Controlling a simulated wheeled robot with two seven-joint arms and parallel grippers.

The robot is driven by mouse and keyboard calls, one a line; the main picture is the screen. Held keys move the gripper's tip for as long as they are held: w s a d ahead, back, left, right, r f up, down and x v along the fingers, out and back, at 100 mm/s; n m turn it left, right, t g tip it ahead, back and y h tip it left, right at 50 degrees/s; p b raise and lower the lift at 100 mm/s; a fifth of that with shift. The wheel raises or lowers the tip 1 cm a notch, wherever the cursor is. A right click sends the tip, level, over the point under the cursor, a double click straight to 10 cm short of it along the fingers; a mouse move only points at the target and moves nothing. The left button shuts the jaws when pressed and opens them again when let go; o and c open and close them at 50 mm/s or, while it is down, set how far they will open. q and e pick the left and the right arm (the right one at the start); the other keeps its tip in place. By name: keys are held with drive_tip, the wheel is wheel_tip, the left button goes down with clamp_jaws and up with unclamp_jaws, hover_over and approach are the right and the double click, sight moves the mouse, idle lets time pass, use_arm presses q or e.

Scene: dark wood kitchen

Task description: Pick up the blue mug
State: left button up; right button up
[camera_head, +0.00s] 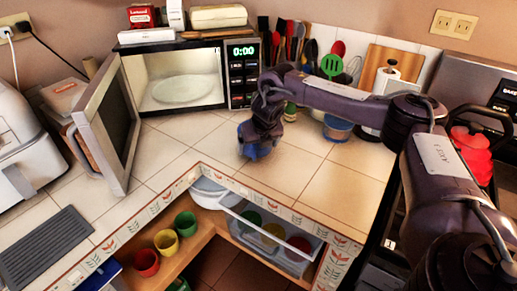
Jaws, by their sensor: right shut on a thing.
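The blue mug (259,151) is at the middle of the tiled counter, below and in front of the microwave. My right gripper (258,138) comes down over it from above and is shut on it. The fingers and wrist hide part of the mug, and I cannot tell whether its base touches the tiles. My left gripper is not in view.
The microwave (243,75) stands behind with its door (108,125) swung open at left. A blue-lidded container (337,128) and utensils stand at right. An open drawer (270,240) and a shelf with red, yellow and green cups (166,242) lie below the counter edge.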

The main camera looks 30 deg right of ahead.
wheel_tip(320, 180, up, 9)
drive_tip(key=shift+w+r+b, duration=0.1)
drive_tip(key=shift+r+b, duration=0.05)
drive_tip(key=shift+b, duration=0.35)
wheel_tip(320, 180, up, 5)
drive_tip(key=shift+f+p, duration=0.15)
drive_tip(key=shift+p, duration=1)
drive_tip(key=shift+r+p, duration=0.8)
drive_tip(key=shift+r, duration=1.1)
